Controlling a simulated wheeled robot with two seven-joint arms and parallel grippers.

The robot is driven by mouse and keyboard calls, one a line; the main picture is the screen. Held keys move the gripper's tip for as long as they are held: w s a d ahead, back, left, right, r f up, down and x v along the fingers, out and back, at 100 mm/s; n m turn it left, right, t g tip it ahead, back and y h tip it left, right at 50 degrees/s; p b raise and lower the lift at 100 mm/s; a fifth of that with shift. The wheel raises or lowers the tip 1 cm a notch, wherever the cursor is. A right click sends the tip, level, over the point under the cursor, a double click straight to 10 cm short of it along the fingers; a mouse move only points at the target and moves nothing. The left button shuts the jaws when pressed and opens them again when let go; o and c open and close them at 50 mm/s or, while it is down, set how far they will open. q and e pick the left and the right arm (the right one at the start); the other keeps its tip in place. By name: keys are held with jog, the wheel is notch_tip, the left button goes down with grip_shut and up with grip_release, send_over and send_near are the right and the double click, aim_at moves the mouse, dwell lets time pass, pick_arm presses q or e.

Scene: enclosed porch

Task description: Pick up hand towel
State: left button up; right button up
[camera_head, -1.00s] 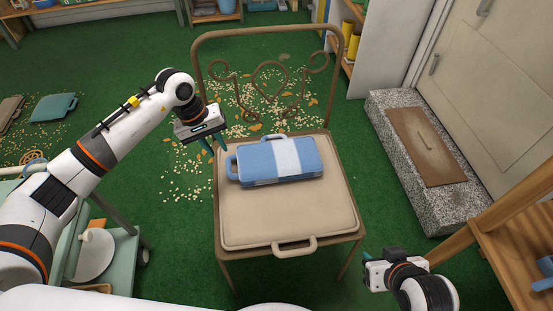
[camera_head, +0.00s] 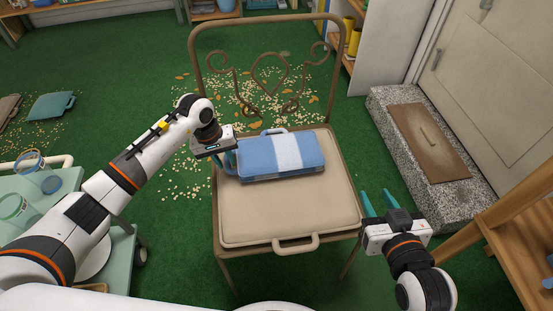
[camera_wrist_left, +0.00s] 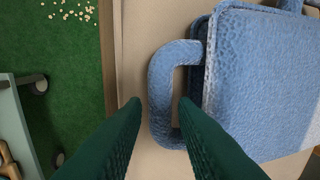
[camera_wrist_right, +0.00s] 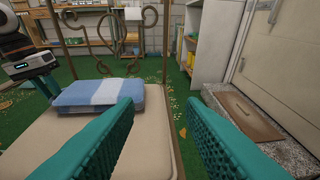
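The hand towel (camera_head: 288,152) is a folded blue cloth with a white band, lying on the beige chair cushion (camera_head: 285,205). My left gripper (camera_head: 229,160) is at its left end in the head view. In the left wrist view a blue loop (camera_wrist_left: 160,85) sticks out of the towel (camera_wrist_left: 262,80). The fingers (camera_wrist_left: 160,110) are open, with the loop's near part between or just beyond their tips; contact cannot be told. My right gripper (camera_head: 377,203) is open and empty right of the chair. The right wrist view shows the towel (camera_wrist_right: 98,92) beyond its fingers (camera_wrist_right: 160,104).
The metal chair back (camera_head: 268,30) rises behind the cushion. A stone step (camera_head: 440,195) and wooden shelf (camera_head: 520,230) stand to the right. A green cart (camera_head: 115,240) with glasses is at the left. Seeds are scattered on the green floor.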

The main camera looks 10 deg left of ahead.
pick_arm(q)
jog(key=shift+d+f, duration=0.1)
jog(key=shift+f, duration=0.45)
jog(key=shift+c, duration=0.6)
grip_shut()
jog(key=shift+r, duration=0.1)
